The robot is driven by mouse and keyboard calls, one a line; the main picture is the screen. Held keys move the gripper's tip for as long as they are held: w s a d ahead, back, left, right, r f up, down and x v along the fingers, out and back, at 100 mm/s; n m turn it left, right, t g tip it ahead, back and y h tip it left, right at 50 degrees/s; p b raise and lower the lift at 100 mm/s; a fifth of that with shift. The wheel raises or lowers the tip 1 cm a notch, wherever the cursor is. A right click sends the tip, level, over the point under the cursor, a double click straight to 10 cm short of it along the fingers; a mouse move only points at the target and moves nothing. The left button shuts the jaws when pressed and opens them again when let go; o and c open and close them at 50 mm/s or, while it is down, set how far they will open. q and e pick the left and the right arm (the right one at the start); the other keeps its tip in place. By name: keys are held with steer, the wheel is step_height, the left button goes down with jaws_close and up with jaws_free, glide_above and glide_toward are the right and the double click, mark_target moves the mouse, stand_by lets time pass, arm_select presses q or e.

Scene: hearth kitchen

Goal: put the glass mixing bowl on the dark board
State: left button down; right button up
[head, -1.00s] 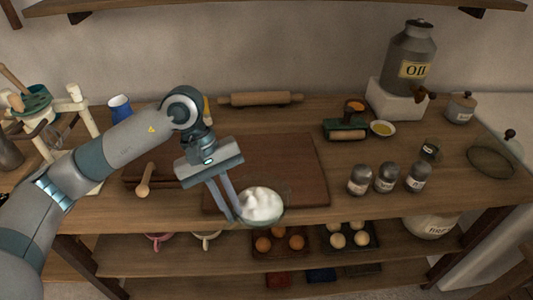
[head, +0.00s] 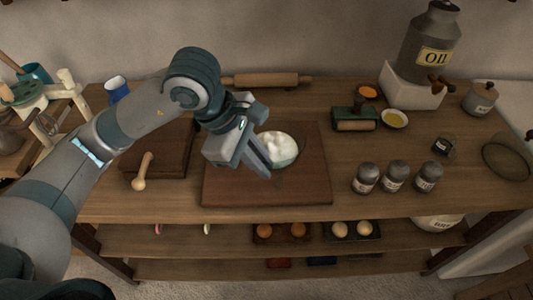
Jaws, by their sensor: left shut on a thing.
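The glass mixing bowl (head: 287,158) is clear, with white contents, and shows in the head view over the right half of the dark board (head: 300,192). My left gripper (head: 264,168) is shut on the bowl's left side. The gripper hides part of the bowl's left rim. I cannot tell whether the bowl's base touches the board or is slightly above it. My right gripper is not in view.
A second dark board with a wooden pestle-like tool (head: 142,172) lies to the left. A rolling pin (head: 265,80) lies behind. Several dark-lidded jars (head: 395,176) stand to the right, near a small yellow dish (head: 394,119). The board's front part is clear.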

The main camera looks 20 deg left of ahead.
arm_select(q)
steer(key=m, duration=0.1)
steer(key=a+f+m+g, duration=0.1)
steer(key=a+m, duration=0.1)
steer(key=shift+w+f+m+g, duration=0.25)
steer(key=shift+f+m+g, duration=0.05)
steer(key=shift+f+m, duration=0.1)
steer(key=a+f+m+g+y, duration=0.1)
steer(key=a+f+m+g, duration=0.2)
steer(key=a+m, duration=0.4)
steer(key=shift+w+f+m+g+y, duration=0.15)
steer(key=shift+m+g+y, duration=0.4)
steer(key=shift+m, duration=2.25)
steer(key=shift+w+d, duration=0.1)
